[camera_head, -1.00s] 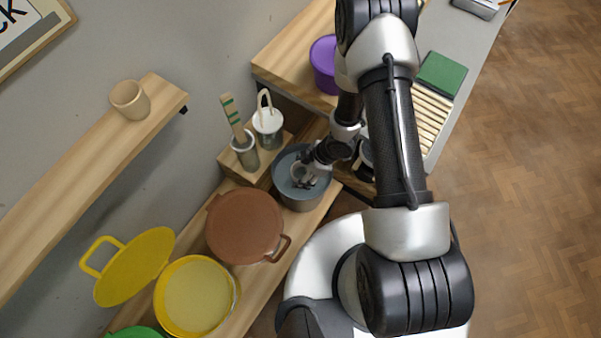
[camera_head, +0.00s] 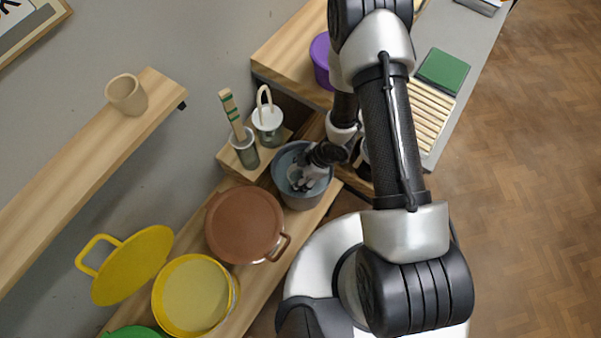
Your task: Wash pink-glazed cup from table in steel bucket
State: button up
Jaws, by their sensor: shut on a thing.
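The steel bucket (camera_head: 304,200) stands on the low wooden shelf, near the middle of the view, with blue-grey water inside. My gripper (camera_head: 305,182) reaches down into the bucket from the right, its fingers inside the rim. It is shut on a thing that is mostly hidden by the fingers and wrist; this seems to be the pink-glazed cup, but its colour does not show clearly. How deep it sits in the water I cannot tell.
A brown lidded bucket (camera_head: 244,226) stands left of the steel bucket, with an open yellow bucket (camera_head: 195,296) beyond. Jars with brushes (camera_head: 245,150) stand behind. A beige cup (camera_head: 127,96) is on the wall shelf. A purple container (camera_head: 321,62) and green block (camera_head: 443,71) are on the right.

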jog(key=shift+w, duration=0.1)
jog(key=shift+w+d+p, duration=0.65)
jog(key=shift+w+p, duration=0.05)
jog(key=shift+p, duration=0.15)
jog(key=shift+s+a, duration=0.1)
jog(key=shift+a, duration=0.05)
jog(key=shift+s+a+b, duration=0.5)
jog(key=shift+s+b, duration=0.1)
jog(key=shift+s, duration=0.1)
jog(key=shift+w+d, duration=0.1)
jog(key=shift+w, duration=0.05)
jog(key=shift+w+d+p, duration=0.55)
jog(key=shift+w+p, duration=0.1)
jog(key=shift+p, duration=0.1)
jog(key=shift+s+a, duration=0.1)
jog(key=shift+s+a+b, duration=0.55)
jog(key=shift+s+b, duration=0.05)
jog(key=shift+s, duration=0.1)
